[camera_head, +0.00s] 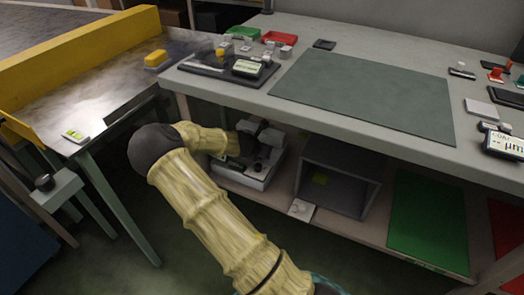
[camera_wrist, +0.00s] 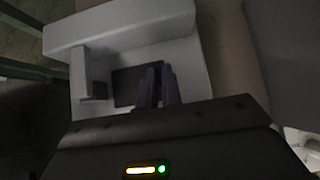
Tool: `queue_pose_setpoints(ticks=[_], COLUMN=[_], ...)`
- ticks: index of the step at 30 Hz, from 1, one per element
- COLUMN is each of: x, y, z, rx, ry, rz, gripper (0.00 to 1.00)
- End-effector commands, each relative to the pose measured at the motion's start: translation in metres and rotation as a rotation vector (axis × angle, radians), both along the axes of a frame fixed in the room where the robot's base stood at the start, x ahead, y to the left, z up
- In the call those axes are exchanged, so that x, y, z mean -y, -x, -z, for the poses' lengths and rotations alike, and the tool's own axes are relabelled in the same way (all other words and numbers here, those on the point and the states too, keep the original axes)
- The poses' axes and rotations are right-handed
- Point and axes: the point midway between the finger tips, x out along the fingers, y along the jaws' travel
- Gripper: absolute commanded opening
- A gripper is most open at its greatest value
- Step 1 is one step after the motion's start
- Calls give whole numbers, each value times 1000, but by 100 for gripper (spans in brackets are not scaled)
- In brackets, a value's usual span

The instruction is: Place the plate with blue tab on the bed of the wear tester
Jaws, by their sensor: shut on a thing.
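A white machine (camera_head: 257,181), which looks like the wear tester, stands on the lower shelf under the workbench. It fills much of the wrist view (camera_wrist: 128,28), with a dark square patch beside my fingers that may be its bed. My gripper (camera_wrist: 158,80) is over this machine, with its dark fingers close together on a thin thing, probably the plate with the blue tab. The plate is mostly hidden and no blue tab can be made out. In the head view my wrist reaches in under the bench top, and the fingertips are hard to tell from the machine.
The bench top (camera_head: 232,97) overhangs the shelf closely above my arm. A grey open box (camera_head: 340,185) and a small white plate (camera_head: 301,209) are right of the machine. A green mat (camera_head: 430,222) lies farther right. A yellow-walled conveyor table (camera_head: 90,95) stands left.

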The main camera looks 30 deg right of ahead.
Motion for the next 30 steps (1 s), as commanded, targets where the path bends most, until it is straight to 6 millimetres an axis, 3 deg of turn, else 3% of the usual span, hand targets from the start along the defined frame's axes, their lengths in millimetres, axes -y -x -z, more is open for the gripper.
queue_pose_setpoints(ticks=[2, 3, 6, 17, 30], x=[0, 0, 0, -2, -44], y=[0, 0, 0, 2, 33], z=[1, 0, 0, -4, -59], rx=[0, 0, 0, 1, 1], ry=[0, 0, 0, 0, -1], rz=[0, 0, 0, -1, -3], gripper=[0, 15, 29, 29, 29])
